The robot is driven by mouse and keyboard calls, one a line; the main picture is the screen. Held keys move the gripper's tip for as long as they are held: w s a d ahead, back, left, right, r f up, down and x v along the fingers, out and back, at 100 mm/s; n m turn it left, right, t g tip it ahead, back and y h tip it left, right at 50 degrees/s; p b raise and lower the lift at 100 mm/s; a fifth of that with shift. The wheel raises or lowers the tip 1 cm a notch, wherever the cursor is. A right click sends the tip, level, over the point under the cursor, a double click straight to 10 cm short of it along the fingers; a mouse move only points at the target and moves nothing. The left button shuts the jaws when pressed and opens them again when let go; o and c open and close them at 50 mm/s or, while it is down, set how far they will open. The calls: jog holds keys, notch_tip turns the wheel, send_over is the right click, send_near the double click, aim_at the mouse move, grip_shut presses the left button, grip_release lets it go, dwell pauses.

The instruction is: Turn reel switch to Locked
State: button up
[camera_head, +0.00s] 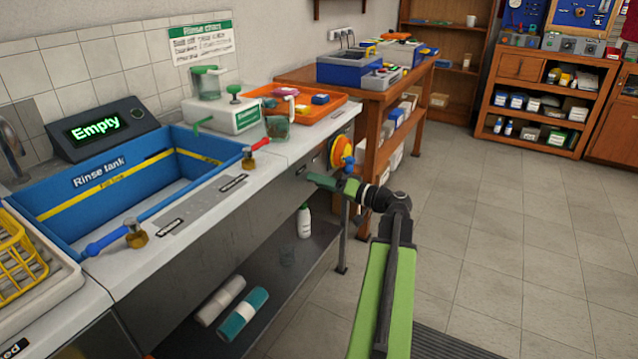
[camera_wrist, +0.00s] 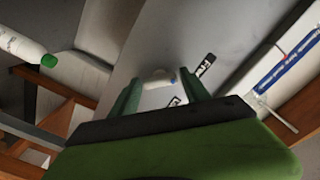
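A round reel (camera_head: 341,153) in yellow and red with blue below is mounted on the counter's right end. My gripper (camera_head: 318,181) is just in front of the grey counter front, left of and below the reel. In the wrist view my gripper (camera_wrist: 160,92) is open, its two green fingers apart. A small pale knob (camera_wrist: 158,77), which looks like the reel switch, shows between and beyond the fingertips. No grip on it is visible. Small black-and-white labels (camera_wrist: 205,65) are beside it; I cannot read them or the knob's setting. The head view does not show the knob clearly.
The counter holds a blue rinse tank (camera_head: 100,185), a display reading "Empty" (camera_head: 95,125) and an orange tray (camera_head: 325,108). A white bottle (camera_head: 304,220) stands on the lower shelf and shows in the wrist view (camera_wrist: 22,47). A wooden bench (camera_head: 372,97) stands behind. Floor to the right is clear.

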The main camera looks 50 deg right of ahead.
jog(key=c, duration=0.9)
jog(key=shift+a, duration=0.3)
jog(key=shift+c, duration=0.3)
jog(key=m, duration=1.2)
jog(key=d+m, duration=0.1)
jog(key=m, duration=0.5)
jog(key=o, duration=1.3)
jog(key=shift+o, duration=0.3)
jog(key=shift+a, duration=0.1)
